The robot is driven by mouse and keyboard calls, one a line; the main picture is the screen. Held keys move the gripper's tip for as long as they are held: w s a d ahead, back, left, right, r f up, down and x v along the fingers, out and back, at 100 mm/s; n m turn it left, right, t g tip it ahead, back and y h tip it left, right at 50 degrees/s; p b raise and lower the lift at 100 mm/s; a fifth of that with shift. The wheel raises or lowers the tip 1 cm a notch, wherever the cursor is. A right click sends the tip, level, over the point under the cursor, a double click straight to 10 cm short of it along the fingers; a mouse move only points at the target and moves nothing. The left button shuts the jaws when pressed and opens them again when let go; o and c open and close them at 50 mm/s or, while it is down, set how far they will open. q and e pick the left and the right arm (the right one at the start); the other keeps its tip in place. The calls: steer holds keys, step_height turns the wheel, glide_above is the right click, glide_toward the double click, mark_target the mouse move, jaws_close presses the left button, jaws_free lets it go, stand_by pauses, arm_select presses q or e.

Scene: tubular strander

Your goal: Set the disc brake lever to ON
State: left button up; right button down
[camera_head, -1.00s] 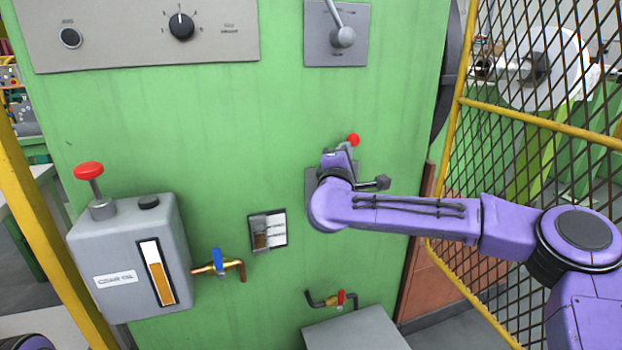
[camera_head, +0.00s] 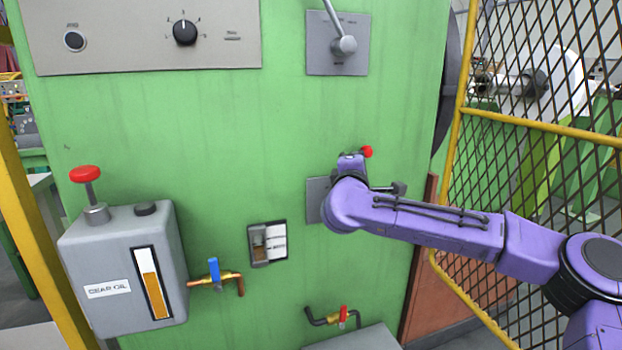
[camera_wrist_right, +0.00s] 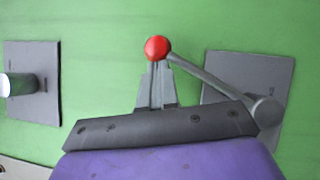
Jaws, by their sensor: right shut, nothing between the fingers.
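The lever with a red ball knob (camera_head: 367,151) sits on a grey plate (camera_head: 318,200) on the green panel, mostly hidden behind my right wrist in the head view. In the right wrist view the knob (camera_wrist_right: 158,48) ends a thin grey arm that slants from a round pivot (camera_wrist_right: 265,110) on its plate (camera_wrist_right: 221,92). My right gripper (camera_wrist_right: 157,75) is shut and empty, its fingertips right at the knob; I cannot tell if they touch it. No ON marking is readable. My left gripper is out of view.
Another grey lever (camera_head: 344,45) is on a plate above. A gear oil box (camera_head: 120,265) with a red plunger stands at left. A small switch box (camera_head: 267,242) and a red-handled valve (camera_head: 343,316) are lower. A yellow mesh fence (camera_head: 545,132) stands at right.

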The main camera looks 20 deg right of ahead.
steer(key=shift+d, duration=0.2)
steer(key=w+a+b+v, duration=0.1)
steer(key=a+b+v, duration=0.1)
steer(key=v, duration=1.1)
steer(key=shift+w+a+b, duration=0.3)
steer(key=shift+a+b, duration=0.1)
steer(key=shift+b, duration=0.15)
